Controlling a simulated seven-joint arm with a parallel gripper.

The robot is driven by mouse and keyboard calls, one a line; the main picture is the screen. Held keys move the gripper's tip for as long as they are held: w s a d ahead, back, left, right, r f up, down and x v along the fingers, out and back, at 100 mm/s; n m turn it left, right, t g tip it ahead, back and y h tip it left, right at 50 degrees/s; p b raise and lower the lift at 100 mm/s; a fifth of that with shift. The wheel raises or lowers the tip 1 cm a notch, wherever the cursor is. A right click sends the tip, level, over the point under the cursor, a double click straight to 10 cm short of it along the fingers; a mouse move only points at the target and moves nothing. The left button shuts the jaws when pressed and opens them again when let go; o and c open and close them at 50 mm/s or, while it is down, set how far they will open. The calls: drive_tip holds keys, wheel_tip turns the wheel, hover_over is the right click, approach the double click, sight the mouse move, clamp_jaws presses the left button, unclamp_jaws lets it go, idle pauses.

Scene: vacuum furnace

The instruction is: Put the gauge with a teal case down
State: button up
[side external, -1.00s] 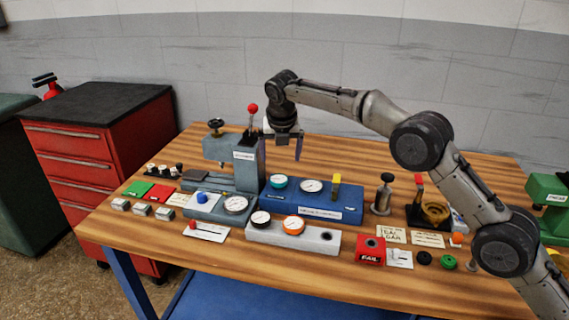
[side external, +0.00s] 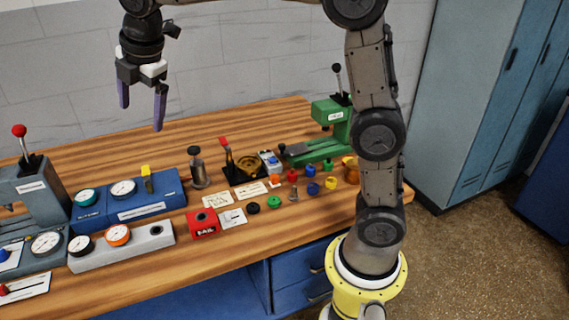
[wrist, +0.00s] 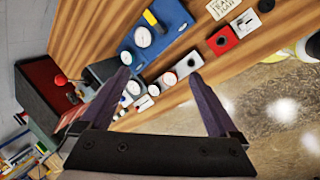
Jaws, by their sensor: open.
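The gauge with a teal case (side external: 86,197) sits at the left end of the blue block (side external: 150,207), its pale dial facing up. A second white-dial gauge (side external: 123,189) sits beside it in the same block. My gripper (side external: 142,108) is open and empty, with its two purple-grey fingers pointing down. It hangs well above the table behind the blue block, apart from the teal gauge. In the wrist view the open fingers (wrist: 168,82) frame the bench, with the blue block (wrist: 172,12) beyond them.
A grey block (side external: 150,243) with black and orange gauges lies in front. A press with a red-knobbed lever (side external: 30,185) stands left. A yellow piece (side external: 147,178) stands upright on the blue block. A red FAIL block (side external: 202,224) and a green press (side external: 330,125) are right. Bare wood lies behind.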

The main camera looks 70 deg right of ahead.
drive_tip(key=s+d+m, duration=0.3)
drive_tip(key=s+m, duration=0.6)
drive_tip(key=s, duration=0.8)
drive_tip(key=s+f+m+t+y, duration=0.1)
drive_tip(key=s+f+m, duration=0.7)
drive_tip(key=s, duration=0.5)
drive_tip(key=shift+d+f, duration=0.25)
drive_tip(key=shift+d, duration=0.05)
